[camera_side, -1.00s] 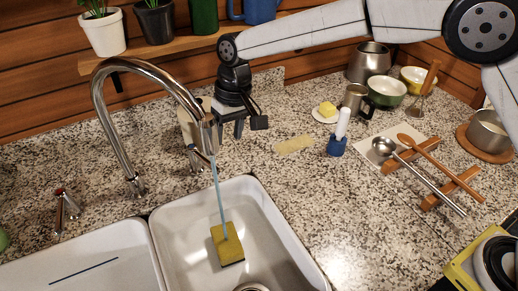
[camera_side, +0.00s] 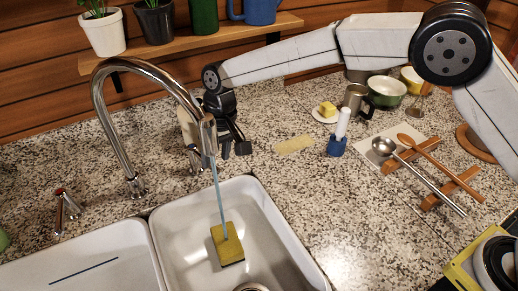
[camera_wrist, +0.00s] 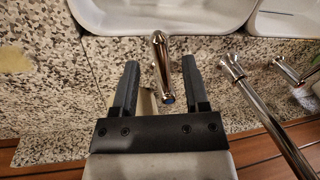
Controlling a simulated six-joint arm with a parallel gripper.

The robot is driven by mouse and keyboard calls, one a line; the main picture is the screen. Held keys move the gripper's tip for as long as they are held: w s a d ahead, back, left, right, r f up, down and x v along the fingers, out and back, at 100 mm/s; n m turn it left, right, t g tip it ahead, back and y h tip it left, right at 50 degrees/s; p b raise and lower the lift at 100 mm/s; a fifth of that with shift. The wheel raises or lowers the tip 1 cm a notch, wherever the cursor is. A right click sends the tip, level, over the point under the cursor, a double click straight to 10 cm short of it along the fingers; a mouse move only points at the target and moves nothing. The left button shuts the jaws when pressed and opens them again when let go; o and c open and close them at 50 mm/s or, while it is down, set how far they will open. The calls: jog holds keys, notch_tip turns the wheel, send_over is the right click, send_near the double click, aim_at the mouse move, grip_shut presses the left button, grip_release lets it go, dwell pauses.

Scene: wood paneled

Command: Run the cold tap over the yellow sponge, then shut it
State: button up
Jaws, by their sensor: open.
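The yellow sponge (camera_side: 227,243) lies in the right sink basin, under a thin stream of water (camera_side: 218,190) from the curved spout (camera_side: 112,130). The cold tap handle, a chrome lever with a blue mark (camera_wrist: 162,66), shows between my two fingers in the wrist view. In the side view its lever (camera_side: 195,160) is partly hidden behind the spout's end. My gripper (camera_side: 232,148) is behind the spout's tip, beside the cold tap. In the wrist view the fingers are apart, one on each side of the lever, with gaps showing; contact is not clear.
The spout's base pipe (camera_wrist: 265,110) and the red-marked hot tap (camera_wrist: 290,72) stand to the right in the wrist view. A shelf (camera_side: 180,47) with pots and mugs runs above the counter. A blue holder (camera_side: 337,146) stands on the counter to the right.

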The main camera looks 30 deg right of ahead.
aim_at(215, 167)
jog(key=shift+a+f, duration=0.15)
jog(key=shift+f, duration=0.6)
jog(key=shift+a+f, duration=0.15)
jog(key=shift+f, duration=0.6)
grip_shut()
dwell(0.4)
